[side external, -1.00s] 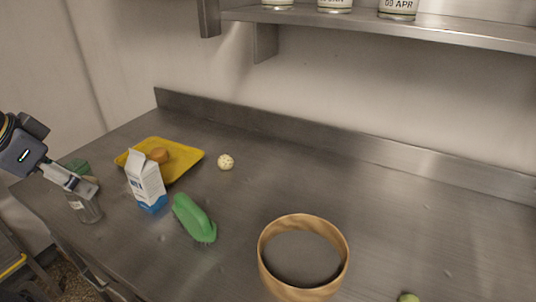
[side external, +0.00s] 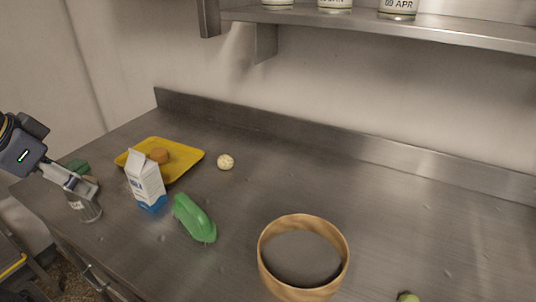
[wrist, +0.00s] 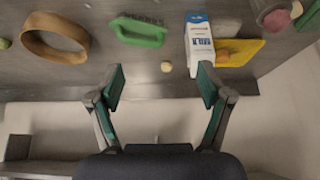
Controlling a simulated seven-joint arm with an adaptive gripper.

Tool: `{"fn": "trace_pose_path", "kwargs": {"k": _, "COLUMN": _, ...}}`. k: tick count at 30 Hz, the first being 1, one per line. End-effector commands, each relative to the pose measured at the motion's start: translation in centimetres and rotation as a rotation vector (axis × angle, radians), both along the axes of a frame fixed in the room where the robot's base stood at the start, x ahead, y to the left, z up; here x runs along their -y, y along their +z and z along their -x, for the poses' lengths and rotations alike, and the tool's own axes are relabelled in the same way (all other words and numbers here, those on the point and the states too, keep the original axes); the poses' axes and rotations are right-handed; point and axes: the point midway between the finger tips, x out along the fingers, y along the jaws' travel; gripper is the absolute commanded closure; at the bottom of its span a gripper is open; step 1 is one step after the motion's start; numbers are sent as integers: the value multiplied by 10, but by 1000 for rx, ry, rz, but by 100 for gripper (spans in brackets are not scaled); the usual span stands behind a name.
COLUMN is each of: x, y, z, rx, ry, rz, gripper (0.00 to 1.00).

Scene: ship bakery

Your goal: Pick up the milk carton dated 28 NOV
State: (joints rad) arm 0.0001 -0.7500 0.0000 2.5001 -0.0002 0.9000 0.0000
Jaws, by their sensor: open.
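A white and blue milk carton (side external: 146,182) stands upright on the steel counter, in front of a yellow tray. It shows at the upper right of the wrist view (wrist: 199,42), with large blue lettering; I cannot read a date on it. My gripper (side external: 84,187) is at the left in the side view, left of the carton and apart from it. In the wrist view its two fingers (wrist: 161,84) are spread wide with nothing between them. The carton lies beyond the right fingertip there.
A glass jar (side external: 88,210) stands by my gripper in the side view. The yellow tray (side external: 186,157) holds a brown bun. A green brush (side external: 195,219), a pale ball (side external: 225,162) and a wooden ring (side external: 303,221) are nearby. Dated containers (side external: 398,9) stand on the shelf.

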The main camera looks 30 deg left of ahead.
Motion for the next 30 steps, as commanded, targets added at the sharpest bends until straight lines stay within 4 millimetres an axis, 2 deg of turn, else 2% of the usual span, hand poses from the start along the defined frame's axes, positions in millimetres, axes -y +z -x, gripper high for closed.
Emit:
{"fn": "trace_pose_path", "kwargs": {"k": 2, "x": 0, "y": 0, "z": 0, "rx": 0, "ry": 0, "rz": 0, "gripper": 19}}
{"fn": "trace_pose_path", "kwargs": {"k": 6, "x": 0, "y": 0, "z": 0, "rx": 0, "ry": 0, "rz": 0, "gripper": 8}}
{"fn": "trace_pose_path", "kwargs": {"k": 14, "x": 0, "y": 0, "z": 0, "rx": 0, "ry": 2, "rz": 1, "gripper": 8}}
{"fn": "trace_pose_path", "kwargs": {"k": 17, "x": 0, "y": 0, "z": 0, "rx": 1, "ry": 53, "rz": 28, "gripper": 8}}
{"fn": "trace_pose_path", "kwargs": {"k": 20, "x": 1, "y": 2, "z": -2, "rx": 9, "ry": 208, "rz": 118, "gripper": 8}}
{"fn": "trace_pose_path", "kwargs": {"k": 23, "x": 4, "y": 10, "z": -9, "rx": 33, "ry": 465, "rz": 288, "gripper": 8}}
{"fn": "trace_pose_path", "kwargs": {"k": 30, "x": 0, "y": 30, "z": -40, "rx": 24, "ry": 1271, "rz": 818, "gripper": 8}}
